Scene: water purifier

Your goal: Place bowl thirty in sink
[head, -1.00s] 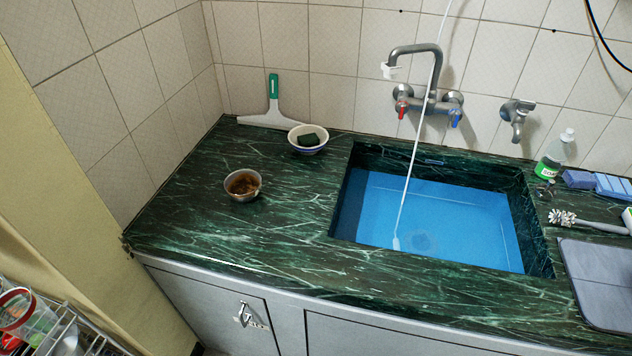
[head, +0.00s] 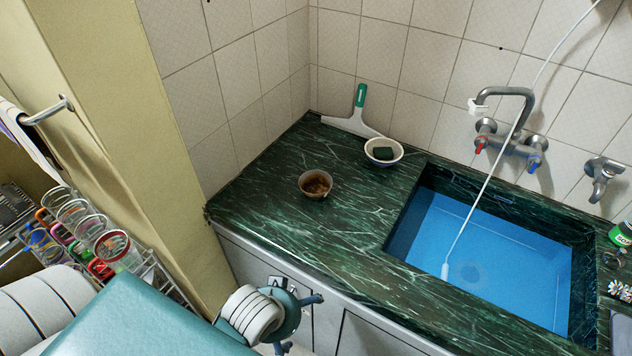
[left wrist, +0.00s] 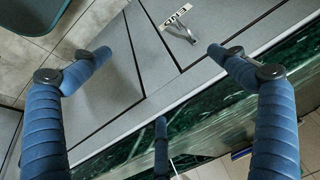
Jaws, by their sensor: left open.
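A small metal bowl (head: 315,187) with a brown, dirty inside stands upright on the green marble counter, left of the sink. A white bowl (head: 383,158) with a dark green sponge stands behind it to the right. I cannot tell from any label which is bowl thirty. The sink (head: 470,262) is a blue basin sunk in the counter. My left gripper (head: 299,323) is open and empty, low in front of the cabinet and apart from both bowls. In the left wrist view its open blue fingers (left wrist: 158,52) face the cabinet front. My right gripper is not seen.
A grey tap (head: 508,115) with a white hose hangs over the sink. A rack of glasses (head: 85,235) stands at left beside the yellow wall edge (head: 180,170). The counter around the metal bowl is clear.

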